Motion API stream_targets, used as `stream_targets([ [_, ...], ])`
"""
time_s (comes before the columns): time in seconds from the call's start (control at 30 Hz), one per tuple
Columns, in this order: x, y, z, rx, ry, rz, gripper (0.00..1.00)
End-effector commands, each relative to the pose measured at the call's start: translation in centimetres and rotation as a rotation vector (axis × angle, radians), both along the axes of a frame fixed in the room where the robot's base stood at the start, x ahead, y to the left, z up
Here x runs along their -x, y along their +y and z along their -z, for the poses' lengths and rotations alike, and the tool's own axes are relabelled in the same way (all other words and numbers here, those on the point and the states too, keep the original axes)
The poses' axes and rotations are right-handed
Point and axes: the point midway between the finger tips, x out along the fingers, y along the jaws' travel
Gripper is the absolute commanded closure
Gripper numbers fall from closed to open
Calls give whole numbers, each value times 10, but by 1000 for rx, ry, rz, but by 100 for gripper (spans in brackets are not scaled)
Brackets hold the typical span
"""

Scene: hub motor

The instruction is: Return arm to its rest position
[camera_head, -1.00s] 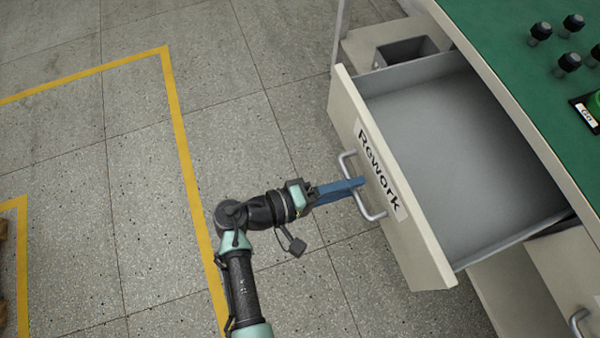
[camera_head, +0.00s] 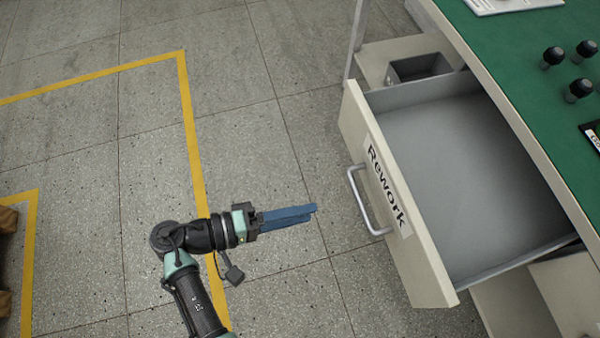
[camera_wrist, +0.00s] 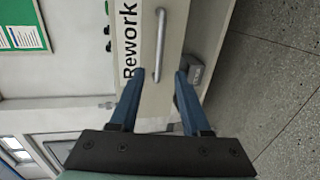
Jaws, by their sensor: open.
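My gripper (camera_head: 314,211) has blue fingers and stands over the floor to the left of the drawer handle, apart from it. The wrist view shows the two fingers (camera_wrist: 168,84) spread open with nothing between them. The Rework drawer (camera_head: 408,240) is pulled out from the bench and looks empty inside. Its metal handle (camera_head: 362,203) is free; in the wrist view the handle (camera_wrist: 160,45) lies ahead of the fingertips. My arm reaches in from the bottom of the head view.
The green-topped workbench (camera_head: 500,60) stands at the right, with several black knobs (camera_head: 579,90) on it. A grey bin (camera_head: 418,68) sits beyond the drawer. Open floor (camera_head: 90,200) with yellow lines (camera_head: 190,130) lies to the left.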

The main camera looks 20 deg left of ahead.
Motion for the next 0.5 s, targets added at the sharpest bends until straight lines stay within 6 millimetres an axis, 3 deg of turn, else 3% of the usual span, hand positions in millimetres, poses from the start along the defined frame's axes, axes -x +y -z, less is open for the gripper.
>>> stream_targets([
  [0.33,-7,1,-2,-30,-2,1,53],
  [0.43,-38,6,-14,-169,-16,-5,53],
  [0.5,-74,12,-32,-329,-50,-28,53],
])
